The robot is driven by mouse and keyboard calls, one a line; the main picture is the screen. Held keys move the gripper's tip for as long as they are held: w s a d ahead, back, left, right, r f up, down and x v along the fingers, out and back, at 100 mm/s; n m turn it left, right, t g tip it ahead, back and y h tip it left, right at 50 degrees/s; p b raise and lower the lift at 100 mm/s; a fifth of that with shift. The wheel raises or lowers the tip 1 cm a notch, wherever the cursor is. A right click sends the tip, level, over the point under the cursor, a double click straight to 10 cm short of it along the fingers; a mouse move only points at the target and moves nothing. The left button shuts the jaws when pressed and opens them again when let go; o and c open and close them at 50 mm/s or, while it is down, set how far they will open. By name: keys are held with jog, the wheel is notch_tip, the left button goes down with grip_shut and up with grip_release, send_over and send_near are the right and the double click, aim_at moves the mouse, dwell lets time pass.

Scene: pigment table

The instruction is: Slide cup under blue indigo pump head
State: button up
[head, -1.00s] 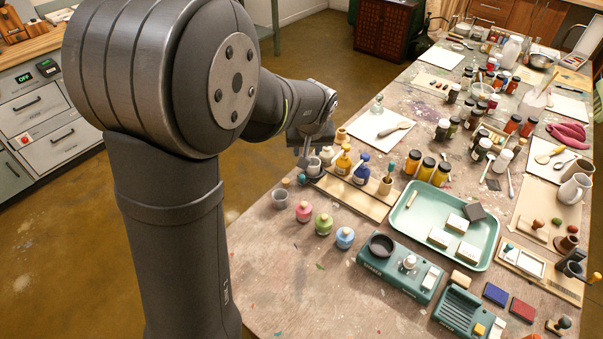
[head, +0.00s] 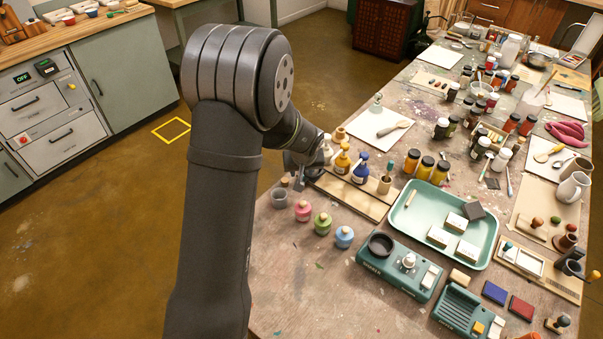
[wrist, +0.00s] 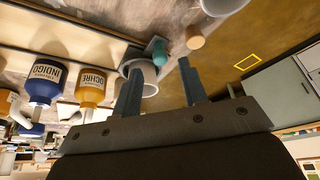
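The blue indigo pump bottle (head: 361,168) stands on a wooden board, right of the yellow ochre bottle (head: 342,158). In the wrist view the labelled indigo bottle (wrist: 45,80) is at the left, with the ochre bottle (wrist: 91,85) beside it. A grey cup (wrist: 149,74) lies behind my left-hand finger in the wrist view; I cannot tell whether that finger is inside or beside it. In the head view my gripper covers this cup. My gripper (wrist: 160,66) is open, low at the table's left edge; it also shows in the head view (head: 303,166).
Pink (head: 302,210), green (head: 322,223) and blue (head: 344,237) jars stand in front of the board (head: 352,197). A white pump bottle (head: 326,150) is beside the ochre bottle.

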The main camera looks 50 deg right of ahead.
jog(key=shift+x, duration=1.35)
grip_shut()
jog(key=shift+s, duration=0.1)
